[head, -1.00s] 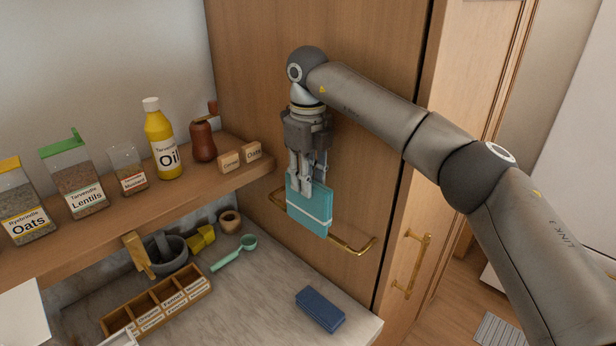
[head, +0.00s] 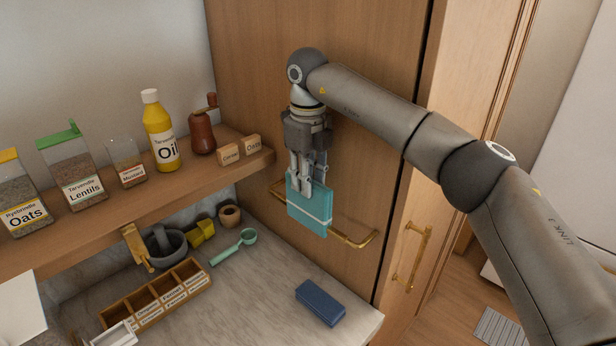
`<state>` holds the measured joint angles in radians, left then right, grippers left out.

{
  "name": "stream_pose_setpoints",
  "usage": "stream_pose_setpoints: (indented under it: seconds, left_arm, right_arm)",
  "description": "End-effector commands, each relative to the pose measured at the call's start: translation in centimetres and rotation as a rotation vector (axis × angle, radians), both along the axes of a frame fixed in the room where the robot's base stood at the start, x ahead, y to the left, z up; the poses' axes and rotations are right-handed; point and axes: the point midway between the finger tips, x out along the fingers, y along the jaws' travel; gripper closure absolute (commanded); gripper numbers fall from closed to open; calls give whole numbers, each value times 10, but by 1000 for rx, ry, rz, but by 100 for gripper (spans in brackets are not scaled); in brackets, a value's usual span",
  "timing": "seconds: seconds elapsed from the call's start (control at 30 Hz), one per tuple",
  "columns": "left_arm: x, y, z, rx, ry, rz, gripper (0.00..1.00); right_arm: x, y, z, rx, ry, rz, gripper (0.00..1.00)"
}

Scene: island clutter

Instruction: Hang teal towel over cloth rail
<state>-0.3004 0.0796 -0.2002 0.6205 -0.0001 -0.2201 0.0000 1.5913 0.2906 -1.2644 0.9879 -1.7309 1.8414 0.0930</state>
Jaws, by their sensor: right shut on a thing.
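The teal towel (head: 308,210) is a folded piece with a pale stripe near its lower edge. It hangs upright at the brass cloth rail (head: 352,240) on the wooden panel and covers part of the rail's left half. Whether it lies over the rail or only in front of it I cannot tell. My right gripper (head: 307,186) points down and is shut on the towel's top edge. My left gripper is not in view.
A wooden shelf (head: 110,231) with jars, an oil bottle (head: 160,135) and a pepper mill (head: 203,130) is to the left. Below, the counter holds a divided wooden box (head: 155,298), a mortar (head: 168,248), a green scoop (head: 235,246) and a blue case (head: 320,303).

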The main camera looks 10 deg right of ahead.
Motion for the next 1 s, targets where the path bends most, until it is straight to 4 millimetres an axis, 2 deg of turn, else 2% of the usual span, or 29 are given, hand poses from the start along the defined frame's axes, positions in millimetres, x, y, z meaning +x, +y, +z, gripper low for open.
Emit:
stream_pose_setpoints:
  seconds: [1.0]
  left_arm:
    - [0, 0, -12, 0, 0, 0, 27]
  right_arm:
    - [0, 0, -21, 0, 0, 0, 100]
